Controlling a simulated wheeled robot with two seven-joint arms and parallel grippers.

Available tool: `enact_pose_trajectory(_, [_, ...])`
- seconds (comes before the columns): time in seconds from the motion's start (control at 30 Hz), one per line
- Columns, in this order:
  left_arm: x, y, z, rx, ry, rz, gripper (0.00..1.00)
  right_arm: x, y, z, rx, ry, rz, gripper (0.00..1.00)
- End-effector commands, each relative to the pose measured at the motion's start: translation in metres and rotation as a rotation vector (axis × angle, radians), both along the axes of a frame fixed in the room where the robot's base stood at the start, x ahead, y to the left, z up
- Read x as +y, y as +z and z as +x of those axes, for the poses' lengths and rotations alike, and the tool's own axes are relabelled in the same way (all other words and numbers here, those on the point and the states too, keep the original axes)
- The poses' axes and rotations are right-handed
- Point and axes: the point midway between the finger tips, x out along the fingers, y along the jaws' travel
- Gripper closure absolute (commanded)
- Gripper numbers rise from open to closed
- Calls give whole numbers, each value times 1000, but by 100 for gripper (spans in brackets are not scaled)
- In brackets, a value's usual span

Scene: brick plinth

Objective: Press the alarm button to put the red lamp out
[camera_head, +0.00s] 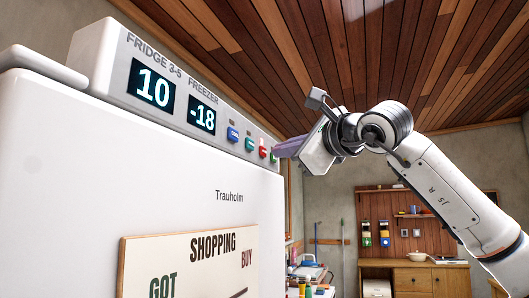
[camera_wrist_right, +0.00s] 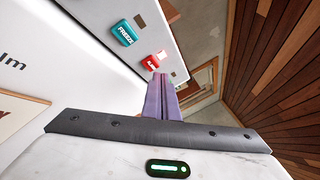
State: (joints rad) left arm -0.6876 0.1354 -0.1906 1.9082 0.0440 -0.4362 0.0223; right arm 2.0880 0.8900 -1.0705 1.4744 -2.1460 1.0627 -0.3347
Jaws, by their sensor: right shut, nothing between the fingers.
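The red alarm button (camera_head: 262,152) is on the sloped control panel along the fridge's top edge. It also shows in the right wrist view (camera_wrist_right: 151,63), just beyond my fingertips. A small lamp (camera_wrist_right: 162,54) beside it looks bright pinkish-white in the right wrist view, so it appears lit. My right gripper (camera_head: 277,151) is shut and empty, its purple fingers pointing at the panel by the alarm button. In the right wrist view, the fingertips (camera_wrist_right: 160,76) are very close to the button's edge; I cannot tell whether they touch. My left gripper is not in view.
A teal freeze button (camera_wrist_right: 123,33) and a blue button (camera_head: 233,135) sit farther along the panel, near displays reading 10 and -18. The white fridge front (camera_head: 70,180) carries a shopping board (camera_head: 140,265). A wooden cabinet (camera_head: 415,278) stands well behind.

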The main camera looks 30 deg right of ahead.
Motion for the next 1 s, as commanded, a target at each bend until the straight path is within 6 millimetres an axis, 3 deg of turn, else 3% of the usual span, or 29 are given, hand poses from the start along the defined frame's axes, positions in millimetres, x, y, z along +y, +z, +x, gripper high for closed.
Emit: enact_pose_trajectory(1.0, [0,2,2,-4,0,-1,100,6,0,7,0,0,0,100])
